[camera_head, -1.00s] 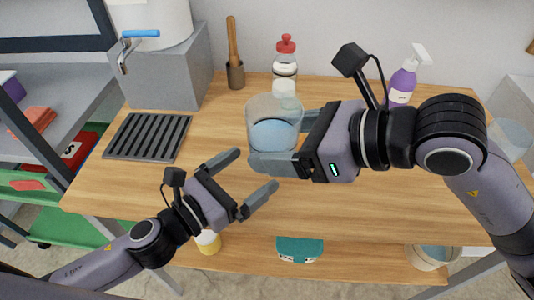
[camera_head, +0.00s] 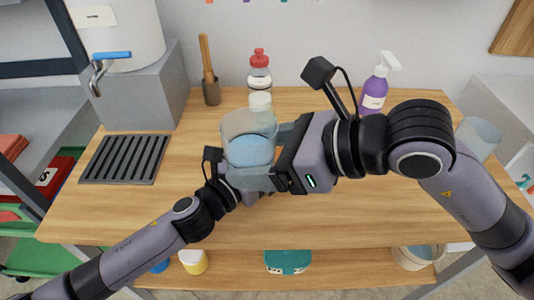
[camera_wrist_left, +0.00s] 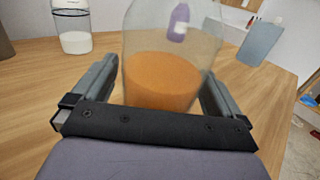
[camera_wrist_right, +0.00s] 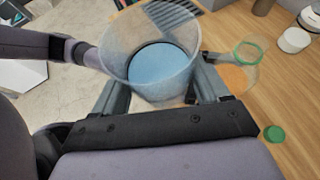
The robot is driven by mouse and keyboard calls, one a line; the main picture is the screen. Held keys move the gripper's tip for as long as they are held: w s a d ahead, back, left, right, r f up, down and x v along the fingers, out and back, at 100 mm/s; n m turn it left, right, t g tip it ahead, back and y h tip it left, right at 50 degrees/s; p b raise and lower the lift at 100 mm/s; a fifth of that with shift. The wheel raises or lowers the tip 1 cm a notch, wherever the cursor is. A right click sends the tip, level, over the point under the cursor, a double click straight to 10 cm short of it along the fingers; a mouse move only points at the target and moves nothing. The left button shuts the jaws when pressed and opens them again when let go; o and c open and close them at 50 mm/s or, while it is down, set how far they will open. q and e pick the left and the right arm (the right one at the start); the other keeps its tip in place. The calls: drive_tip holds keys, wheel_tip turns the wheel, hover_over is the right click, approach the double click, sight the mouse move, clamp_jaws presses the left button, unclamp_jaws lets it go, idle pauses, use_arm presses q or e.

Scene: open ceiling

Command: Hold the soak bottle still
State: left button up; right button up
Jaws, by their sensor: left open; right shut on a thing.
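The soak bottle, as I take it, is clear with orange contents (camera_wrist_left: 162,82). In the left wrist view it stands upright between the fingers of my left gripper (camera_wrist_left: 160,95), which is open around it. The right wrist view shows its green neck ring and open top (camera_wrist_right: 246,54). In the head view it is hidden behind my right gripper (camera_head: 262,155) and the beaker. My right gripper is shut on a clear beaker (camera_head: 248,132) of blue liquid, held above the table. My left fingers are mostly hidden in the head view.
A green cap (camera_wrist_right: 274,134) lies on the wooden table (camera_head: 210,225). A white jar (camera_head: 260,103), red-capped bottle (camera_head: 259,75), mortar (camera_head: 211,90) and purple spray bottle (camera_head: 375,90) stand at the back. A dark drain grid (camera_head: 125,158) lies at left.

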use_arm(q)
drive_tip(key=c, duration=1.3)
drive_tip(key=shift+o, duration=0.2)
use_arm(e)
drive_tip(key=shift+f, duration=1.45)
